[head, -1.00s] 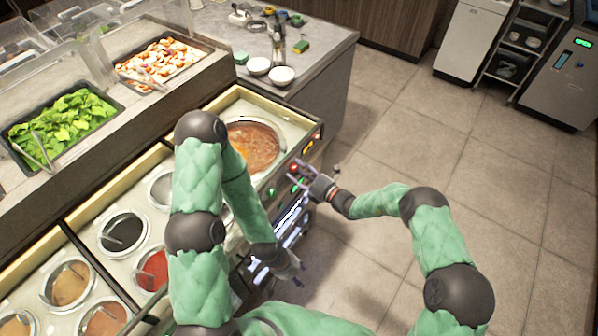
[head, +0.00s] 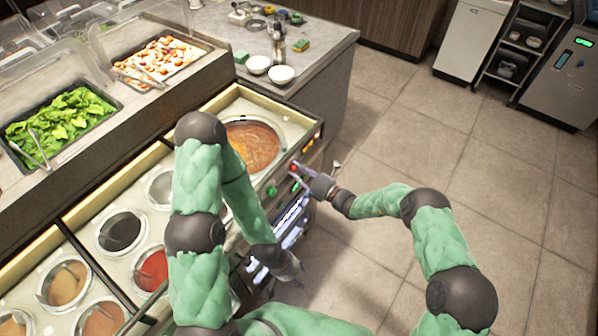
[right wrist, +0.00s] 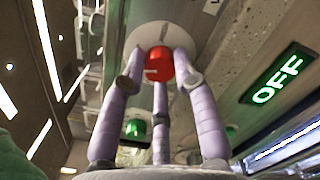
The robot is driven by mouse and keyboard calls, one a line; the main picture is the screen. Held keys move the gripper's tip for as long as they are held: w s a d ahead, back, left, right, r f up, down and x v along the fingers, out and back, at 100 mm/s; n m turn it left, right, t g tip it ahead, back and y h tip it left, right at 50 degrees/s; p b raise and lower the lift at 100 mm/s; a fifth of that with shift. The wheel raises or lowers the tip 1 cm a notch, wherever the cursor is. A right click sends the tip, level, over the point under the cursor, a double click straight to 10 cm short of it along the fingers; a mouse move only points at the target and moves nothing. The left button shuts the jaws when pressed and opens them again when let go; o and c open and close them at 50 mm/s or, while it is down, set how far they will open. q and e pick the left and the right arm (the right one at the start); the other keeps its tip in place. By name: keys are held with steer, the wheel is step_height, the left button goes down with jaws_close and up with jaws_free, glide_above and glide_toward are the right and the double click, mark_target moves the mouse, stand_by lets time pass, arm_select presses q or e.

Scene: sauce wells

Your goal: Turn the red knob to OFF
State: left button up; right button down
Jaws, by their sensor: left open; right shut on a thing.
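The red knob (right wrist: 160,66) sits on its round plate in the right wrist view, with a pale mark across its face. The fingers of my right gripper (right wrist: 157,80) are around it and shut on it. In the head view the red knob (head: 293,167) is small on the counter's front panel, at the fingertips of my right gripper (head: 302,174). A lit green OFF sign (right wrist: 277,80) shows to the right of the knob in the right wrist view. My left gripper (head: 291,268) is open, low by the counter front, away from the knob.
A green knob (head: 271,190) is on the same panel, close to the red one. A well of orange-brown sauce (head: 250,146) lies behind the panel. Several other sauce wells run along the counter at left. The floor (head: 400,140) at right is clear.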

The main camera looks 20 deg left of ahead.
steer(key=n+b, duration=0.1)
steer(key=n, duration=0.1)
steer(key=n+b, duration=0.1)
steer(key=n, duration=0.1)
steer(key=n+b, duration=0.1)
steer(key=n, duration=0.1)
steer(key=shift+f+n+y, duration=0.25)
steer(key=shift+n+y, duration=0.05)
steer(key=shift+n, duration=0.1)
steer(key=n+b, duration=0.2)
steer(key=n, duration=0.4)
steer(key=shift+n+g+b, duration=0.3)
steer(key=shift+b, duration=0.1)
steer(key=c, duration=0.9)
jaws_free()
steer(key=shift+r, duration=0.1)
steer(key=shift+c, duration=0.2)
